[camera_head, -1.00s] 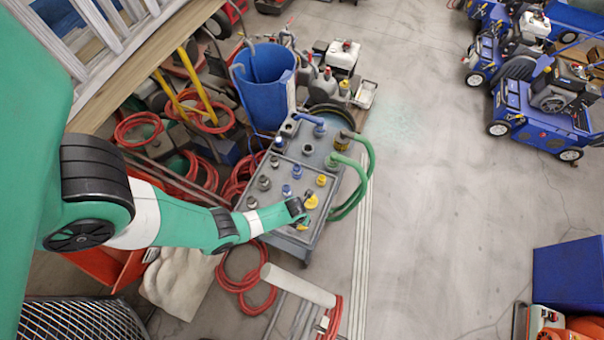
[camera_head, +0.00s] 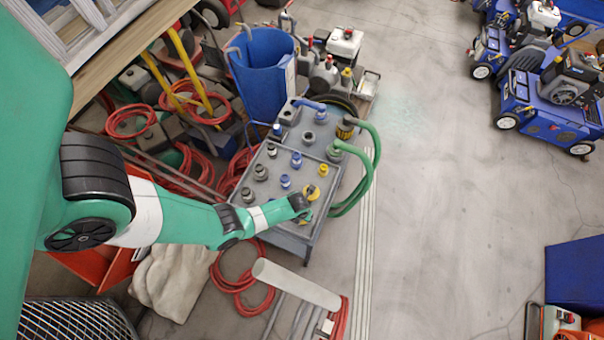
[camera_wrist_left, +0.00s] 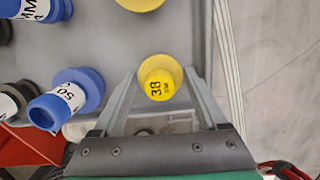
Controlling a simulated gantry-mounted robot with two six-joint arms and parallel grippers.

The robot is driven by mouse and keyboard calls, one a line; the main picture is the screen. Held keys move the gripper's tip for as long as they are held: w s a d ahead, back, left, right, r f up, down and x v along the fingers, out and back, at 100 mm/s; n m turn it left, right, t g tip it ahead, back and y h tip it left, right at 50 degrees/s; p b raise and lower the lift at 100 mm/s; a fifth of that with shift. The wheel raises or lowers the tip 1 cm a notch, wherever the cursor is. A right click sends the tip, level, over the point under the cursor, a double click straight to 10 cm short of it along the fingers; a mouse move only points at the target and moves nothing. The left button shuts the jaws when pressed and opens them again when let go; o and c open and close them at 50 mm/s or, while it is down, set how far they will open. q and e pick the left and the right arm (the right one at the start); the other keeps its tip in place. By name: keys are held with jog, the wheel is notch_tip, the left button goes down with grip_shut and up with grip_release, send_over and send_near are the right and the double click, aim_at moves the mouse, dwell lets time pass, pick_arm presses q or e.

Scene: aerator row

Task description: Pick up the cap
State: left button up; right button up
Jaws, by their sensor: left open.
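A yellow cap marked "38" (camera_wrist_left: 160,78) is between the two fingers of my left gripper in the left wrist view, with visible gaps on both sides. In the head view a yellow cap (camera_head: 312,192) sits near the front right of the grey cart top (camera_head: 268,212), partly hidden by the gripper. My left gripper (camera_head: 308,209) is open and over the cart's front right part; it also shows in the left wrist view (camera_wrist_left: 161,84). A second yellow piece (camera_head: 323,170) stands just behind. My right gripper is in neither view.
Blue fittings (camera_wrist_left: 67,98) stand left of the gripper, and several grey fittings (camera_head: 260,172) stand farther left on the cart. Green hoses (camera_head: 370,165) curve off the cart's right side. A blue bin (camera_head: 262,80) is behind.

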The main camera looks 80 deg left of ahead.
pick_arm(q)
jog(key=shift+a+f, duration=0.1)
jog(key=shift+f, duration=0.7)
jog(key=shift+r, duration=0.15)
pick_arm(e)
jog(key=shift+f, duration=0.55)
pick_arm(q)
jog(key=shift+w, duration=0.1)
jog(key=c, duration=1)
notch_tip(320, 180, up, 10)
jog(key=p, duration=1)
jog(key=shift+r, duration=0.15)
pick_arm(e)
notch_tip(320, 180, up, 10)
